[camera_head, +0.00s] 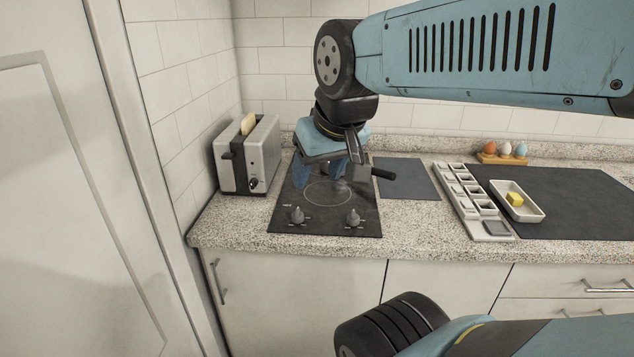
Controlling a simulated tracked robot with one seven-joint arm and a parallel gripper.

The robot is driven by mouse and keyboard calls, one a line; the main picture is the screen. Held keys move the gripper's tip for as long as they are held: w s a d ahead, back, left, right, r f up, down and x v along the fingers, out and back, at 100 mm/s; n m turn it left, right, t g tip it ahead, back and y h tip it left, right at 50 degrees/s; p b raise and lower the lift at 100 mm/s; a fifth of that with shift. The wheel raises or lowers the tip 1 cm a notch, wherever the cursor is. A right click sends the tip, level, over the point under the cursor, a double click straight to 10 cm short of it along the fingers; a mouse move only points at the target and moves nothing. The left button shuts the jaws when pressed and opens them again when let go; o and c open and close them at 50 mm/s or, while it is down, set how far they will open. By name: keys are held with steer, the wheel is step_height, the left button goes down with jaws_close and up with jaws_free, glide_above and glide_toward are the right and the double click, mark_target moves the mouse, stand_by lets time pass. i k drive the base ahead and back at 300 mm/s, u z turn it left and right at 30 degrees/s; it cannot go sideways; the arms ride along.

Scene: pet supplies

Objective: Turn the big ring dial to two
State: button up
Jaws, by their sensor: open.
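The black hob (347,204) lies in the counter and has a thin ring outline (327,192) on its surface. Two grey dials stand at its front edge, a left dial (297,215) and a right dial (353,218). Their markings are too small to read, and I cannot tell which dial belongs to the big ring. My gripper (320,175) is open over the back part of the hob, behind both dials and apart from them. It hides part of the hob's rear. A dark handle-like piece (383,174) shows just right of the gripper; what it belongs to is unclear.
A toaster (262,160) with bread stands close left of the hob. A dark board (406,178), a row of small trays (465,197), a dish with a yellow block (528,211) and an egg holder (500,159) are to the right. The counter front is clear.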

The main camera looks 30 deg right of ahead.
mark_target(353, 219)
steer(key=z, duration=0.1)
steer(key=k, duration=0.5)
steer(key=z, duration=0.95)
steer(key=i, duration=0.15)
steer(key=u, duration=0.05)
